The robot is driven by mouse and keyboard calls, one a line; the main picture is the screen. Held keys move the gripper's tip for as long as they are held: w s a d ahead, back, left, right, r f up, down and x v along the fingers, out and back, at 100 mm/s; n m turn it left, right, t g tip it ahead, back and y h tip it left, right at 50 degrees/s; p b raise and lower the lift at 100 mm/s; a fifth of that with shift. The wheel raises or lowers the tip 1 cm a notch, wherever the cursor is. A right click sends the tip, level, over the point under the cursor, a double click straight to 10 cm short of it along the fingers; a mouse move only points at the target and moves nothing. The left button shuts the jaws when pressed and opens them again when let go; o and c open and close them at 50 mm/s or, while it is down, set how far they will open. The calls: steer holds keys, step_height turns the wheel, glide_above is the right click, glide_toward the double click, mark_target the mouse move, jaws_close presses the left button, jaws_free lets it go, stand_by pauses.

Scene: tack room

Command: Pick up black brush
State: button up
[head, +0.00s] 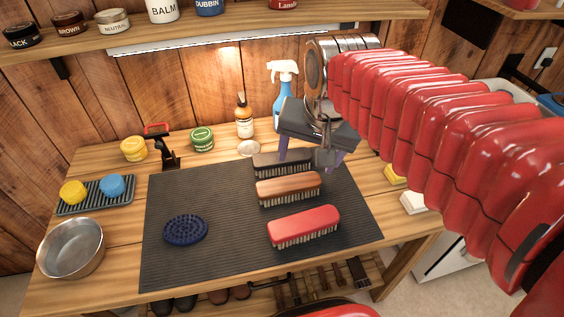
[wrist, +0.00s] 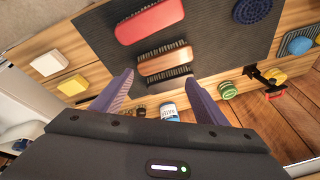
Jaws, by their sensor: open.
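The black brush (head: 284,163) lies on the dark ribbed mat (head: 215,205), near its back edge, with pale bristles toward the front. My gripper (head: 309,157) is open, its purple fingers pointing down above the right end of the black brush, which it partly covers in the head view. The gap between them and the brush is hard to judge. In the wrist view the fingers (wrist: 160,78) are spread apart with nothing held. A brown wooden brush (head: 289,188) lies just in front of the black one.
A red brush (head: 304,226) and a blue oval curry comb (head: 186,229) lie on the mat. A blue spray bottle (head: 283,95) and an amber bottle (head: 244,116) stand behind. A metal bowl (head: 70,248) is at left. A shelf (head: 210,30) runs above.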

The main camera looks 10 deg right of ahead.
steer(key=w+f+m+g, duration=0.2)
steer(key=w+m, duration=0.5)
steer(key=w, duration=0.5)
steer(key=m+g, duration=0.2)
steer(key=m, duration=0.4)
glide_toward(297, 159)
steer(key=w+a+r, duration=0.2)
steer(key=a+r, duration=0.1)
steer(key=a, duration=0.1)
steer(key=shift+w, duration=0.15)
steer(key=shift+f, duration=4.3)
steer(key=shift+d+f, duration=0.1)
steer(key=shift+f, duration=2.5)
steer(key=shift+c, duration=0.3)
